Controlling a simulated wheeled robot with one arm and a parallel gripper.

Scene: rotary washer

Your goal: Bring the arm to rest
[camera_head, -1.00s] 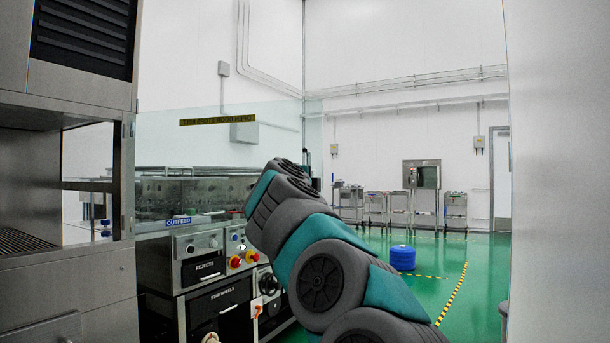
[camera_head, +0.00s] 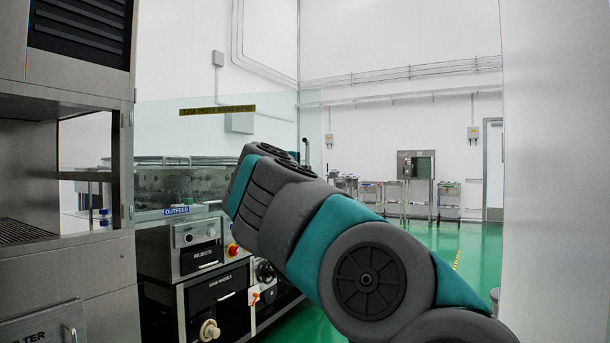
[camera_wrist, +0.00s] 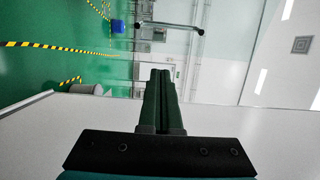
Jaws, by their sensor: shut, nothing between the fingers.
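My arm (camera_head: 322,238) reaches up and to the left from the lower right of the head view, in front of the washer. My gripper is not visible in the head view. In the wrist view my gripper (camera_wrist: 161,76) points away from the camera, its two dark fingers pressed together with nothing between them. Nothing visible touches the fingertips.
The steel washer has an OUTFEED sign (camera_head: 191,209), a REJECTS drawer (camera_head: 202,258) and a glass panel (camera_head: 160,125). A pale wall edge (camera_head: 555,150) stands close at right. Green floor (camera_head: 455,238) lies open beyond. A blue object (camera_wrist: 118,26) shows far off.

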